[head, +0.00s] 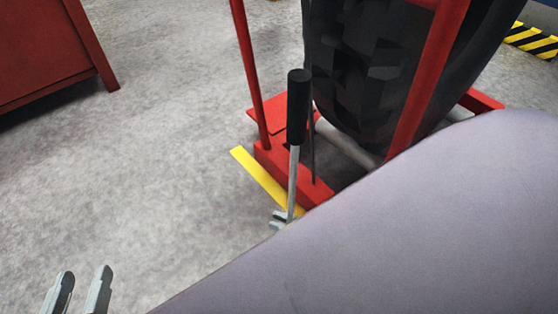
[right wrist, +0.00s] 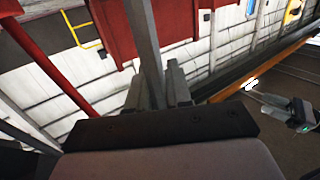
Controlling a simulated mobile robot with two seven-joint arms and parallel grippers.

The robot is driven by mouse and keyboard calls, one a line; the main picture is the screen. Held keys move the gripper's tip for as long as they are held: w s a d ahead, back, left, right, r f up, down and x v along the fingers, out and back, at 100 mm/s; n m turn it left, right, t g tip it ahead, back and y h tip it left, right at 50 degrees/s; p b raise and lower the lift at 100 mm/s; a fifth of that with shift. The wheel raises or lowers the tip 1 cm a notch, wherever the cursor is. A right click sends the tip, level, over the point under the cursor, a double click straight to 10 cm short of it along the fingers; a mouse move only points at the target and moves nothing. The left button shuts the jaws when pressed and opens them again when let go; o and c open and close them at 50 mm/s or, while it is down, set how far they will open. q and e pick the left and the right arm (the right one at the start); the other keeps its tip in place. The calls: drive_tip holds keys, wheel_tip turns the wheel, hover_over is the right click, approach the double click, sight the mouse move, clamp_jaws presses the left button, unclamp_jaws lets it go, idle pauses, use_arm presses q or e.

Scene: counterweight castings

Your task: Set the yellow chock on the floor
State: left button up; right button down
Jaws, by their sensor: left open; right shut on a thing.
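No yellow chock can be made out for certain. A flat yellow strip (head: 265,178) lies along the red stand's base in the head view; I cannot tell whether it is a floor marking. My right gripper (head: 281,219) is shut on the grey shaft of a lever (head: 293,175) with a black handle, which stands nearly upright at the stand. In the right wrist view the shaft (right wrist: 147,45) runs between the fingers. My left gripper (head: 80,290) is open and empty over the floor at the bottom left. My right arm hides the lower right.
The red stand (head: 278,165) holds a large black tyre-like wheel (head: 360,75). A red cabinet (head: 45,50) stands at the upper left. A black-and-yellow striped band (head: 535,40) is at the upper right. Grey floor (head: 170,150) between cabinet and stand is clear.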

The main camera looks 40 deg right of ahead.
use_arm(q)
drive_tip(key=shift+w+a+r, duration=0.1)
drive_tip(key=shift+w, duration=0.1)
use_arm(e)
drive_tip(key=shift+w+d+f, duration=0.1)
drive_tip(key=shift+w+d, duration=0.05)
drive_tip(key=shift+f, duration=0.15)
drive_tip(key=c, duration=1)
unclamp_jaws()
drive_tip(key=shift+f, duration=0.1)
drive_tip(key=shift+c, duration=0.2)
use_arm(q)
drive_tip(key=shift+w+d+n+g+p, duration=0.3)
drive_tip(key=shift+d+p, duration=0.25)
drive_tip(key=shift+p, duration=0.5)
use_arm(e)
drive_tip(key=v, duration=1.2)
use_arm(q)
drive_tip(key=shift+s+f, duration=0.2)
drive_tip(key=shift+f, duration=0.05)
